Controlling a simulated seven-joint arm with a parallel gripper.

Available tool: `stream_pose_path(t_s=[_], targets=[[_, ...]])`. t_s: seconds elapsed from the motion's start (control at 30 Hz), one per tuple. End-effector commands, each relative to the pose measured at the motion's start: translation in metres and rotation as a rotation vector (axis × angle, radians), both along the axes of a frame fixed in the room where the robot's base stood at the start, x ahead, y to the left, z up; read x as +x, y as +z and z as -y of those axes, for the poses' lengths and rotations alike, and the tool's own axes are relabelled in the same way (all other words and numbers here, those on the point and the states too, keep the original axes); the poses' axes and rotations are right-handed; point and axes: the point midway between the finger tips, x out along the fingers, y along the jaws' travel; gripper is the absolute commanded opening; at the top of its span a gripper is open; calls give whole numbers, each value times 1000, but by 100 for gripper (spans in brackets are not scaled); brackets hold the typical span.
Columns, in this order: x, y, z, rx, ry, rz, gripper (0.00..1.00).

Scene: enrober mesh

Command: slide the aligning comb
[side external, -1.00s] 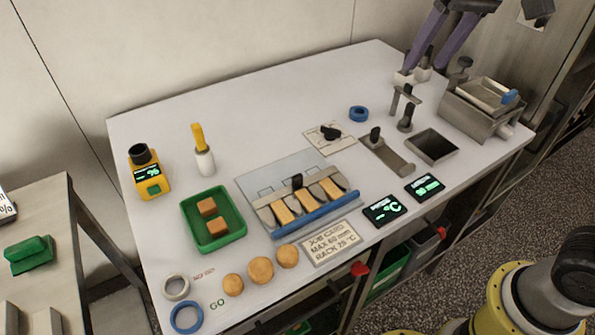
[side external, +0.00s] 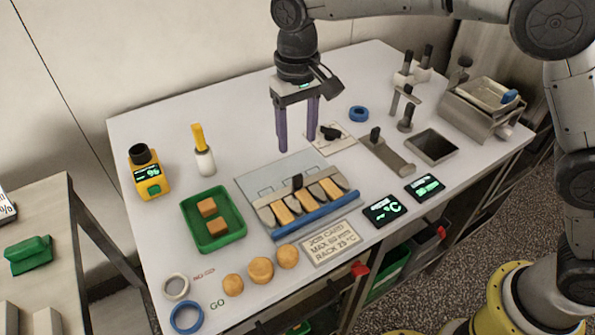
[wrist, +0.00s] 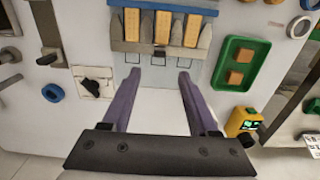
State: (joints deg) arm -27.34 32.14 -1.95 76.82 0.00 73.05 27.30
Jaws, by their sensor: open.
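The aligning comb (side external: 266,215) is a grey toothed piece with a black knob (side external: 297,181) on its back edge. It lies on a pale plate (side external: 262,178), its teeth between three tan bars (side external: 307,201), with a blue bar (side external: 315,215) along the front. In the wrist view the comb (wrist: 120,46) is at the top middle, knob towards me. My gripper (side external: 297,146) points down with two purple fingers, open and empty, above the area behind the comb. In the wrist view the knob lies ahead of and between my open fingertips (wrist: 160,74), apart from them.
A green tray (side external: 240,232) with two brown blocks stands left of the plate. A black dial on a card (side external: 330,133) is close to the right finger. A metal slide (side external: 386,155) and a blue ring (side external: 358,114) lie further right.

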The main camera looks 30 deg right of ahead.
Motion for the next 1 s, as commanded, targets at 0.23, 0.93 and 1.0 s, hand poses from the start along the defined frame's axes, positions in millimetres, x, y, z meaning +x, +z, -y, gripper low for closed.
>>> stream_pose_path(t_s=[0.23, 0.93, 1.0], targets=[[-1, -51, 1, -2, -1, -4, 60], [0, -104, 1, 1, -1, 1, 60], [0, -104, 1, 0, -1, 1, 56]])
